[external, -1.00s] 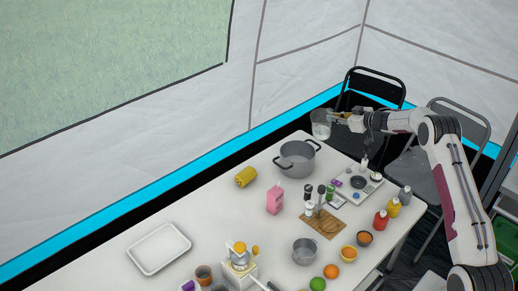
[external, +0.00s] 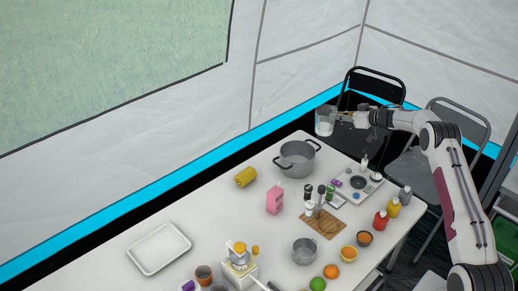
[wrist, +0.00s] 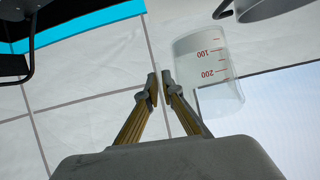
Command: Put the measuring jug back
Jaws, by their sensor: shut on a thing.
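The measuring jug (external: 325,121) is clear with white at its lower part. It is held in the air beyond the far end of the table, above and slightly right of the grey pot. In the wrist view the jug (wrist: 209,62) shows red marks of 100 and 200, beside my fingertips. My gripper (external: 345,118) is shut on the jug's side nearest the arm; the exact grip on its handle is hard to make out. In the wrist view the fingers (wrist: 160,84) are close together at the jug's edge.
The grey two-handled pot (external: 297,158) stands below on the white table (external: 215,205). A small scale or hob unit (external: 358,183), bottles (external: 393,207) and a cutting board (external: 325,224) stand nearby. A black chair (external: 375,88) is behind the jug. A white tray (external: 159,249) lies front left.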

